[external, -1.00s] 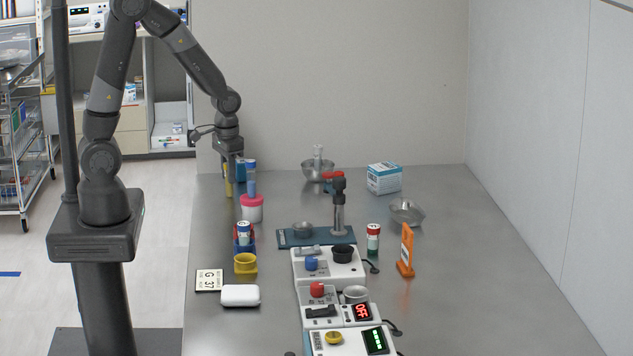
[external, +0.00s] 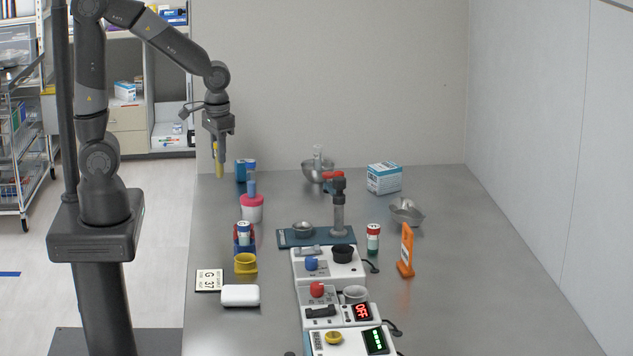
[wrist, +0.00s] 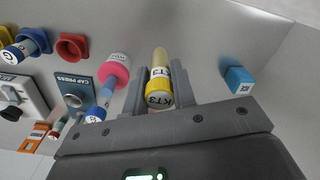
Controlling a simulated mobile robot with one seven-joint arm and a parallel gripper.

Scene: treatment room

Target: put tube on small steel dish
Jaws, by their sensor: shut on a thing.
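My gripper (external: 218,150) is shut on a yellow tube (external: 219,162) and holds it upright above the far left end of the table. In the wrist view the tube (wrist: 160,80) is between the fingers, with a yellow cap and a label reading KT3. Another steel dish (external: 408,215) is at the right.
A pink pot (external: 252,210) holding a blue tube, a blue block (external: 240,170) and a yellow cup (external: 245,263) line the left side. Consoles fill the front middle; the right side is mostly clear.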

